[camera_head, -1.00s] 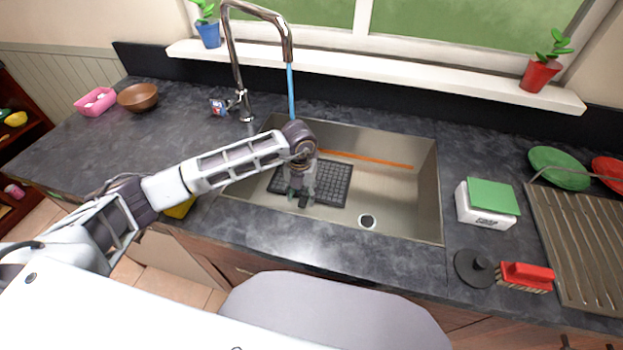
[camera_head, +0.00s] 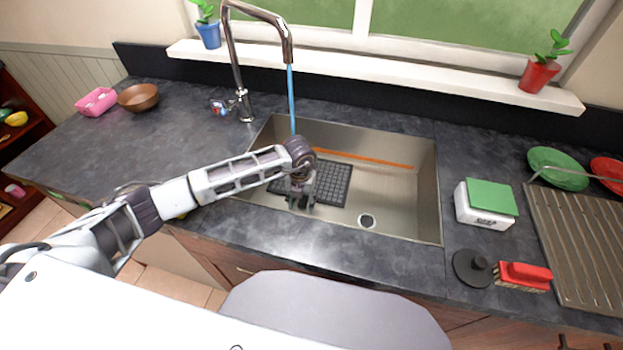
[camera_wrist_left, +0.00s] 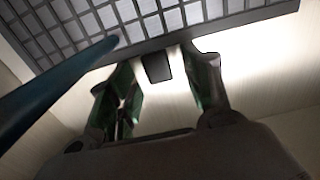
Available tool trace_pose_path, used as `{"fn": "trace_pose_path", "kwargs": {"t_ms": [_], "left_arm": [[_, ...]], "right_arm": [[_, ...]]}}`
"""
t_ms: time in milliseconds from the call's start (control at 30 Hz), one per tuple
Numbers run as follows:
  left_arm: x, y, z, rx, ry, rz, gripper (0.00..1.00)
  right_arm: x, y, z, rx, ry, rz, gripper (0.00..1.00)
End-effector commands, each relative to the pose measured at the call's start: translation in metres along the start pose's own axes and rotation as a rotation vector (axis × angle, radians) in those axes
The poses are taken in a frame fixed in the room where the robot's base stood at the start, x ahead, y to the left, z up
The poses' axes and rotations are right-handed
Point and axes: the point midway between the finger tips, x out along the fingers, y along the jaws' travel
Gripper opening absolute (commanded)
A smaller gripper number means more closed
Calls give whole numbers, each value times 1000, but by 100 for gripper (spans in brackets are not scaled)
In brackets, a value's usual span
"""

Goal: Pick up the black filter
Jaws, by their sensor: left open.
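The black filter (camera_head: 331,184), a flat grid-patterned panel, lies in the steel sink (camera_head: 400,190). My left gripper (camera_head: 300,204) is down in the sink at the filter's near left part, with its arm covering some of the panel. In the left wrist view, the filter (camera_wrist_left: 210,14) fills the top of the picture. A small dark tab (camera_wrist_left: 156,68) at its edge shows between the open fingers of the left gripper (camera_wrist_left: 160,66). I cannot tell whether the fingers touch it. My right gripper is not in view.
Blue water runs from the faucet (camera_head: 235,60) close behind my left wrist. An orange strip (camera_head: 365,158) lies along the sink's back. A round black lid-like piece (camera_head: 472,268) and a red brush (camera_head: 524,275) sit on the right counter. The sink's right half is clear around the drain (camera_head: 367,221).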

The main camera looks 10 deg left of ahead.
Motion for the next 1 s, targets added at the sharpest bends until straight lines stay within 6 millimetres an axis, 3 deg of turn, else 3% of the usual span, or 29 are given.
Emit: {"fn": "trace_pose_path", "kwargs": {"t_ms": [200, 600, 1000], "left_arm": [[0, 0, 0, 0, 0, 0, 50], [0, 0, 0, -1, 0, 0, 0], [-6, 0, 1, -1, -1, -1, 0]], "right_arm": [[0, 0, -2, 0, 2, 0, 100], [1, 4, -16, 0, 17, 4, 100], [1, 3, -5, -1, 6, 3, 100]]}}
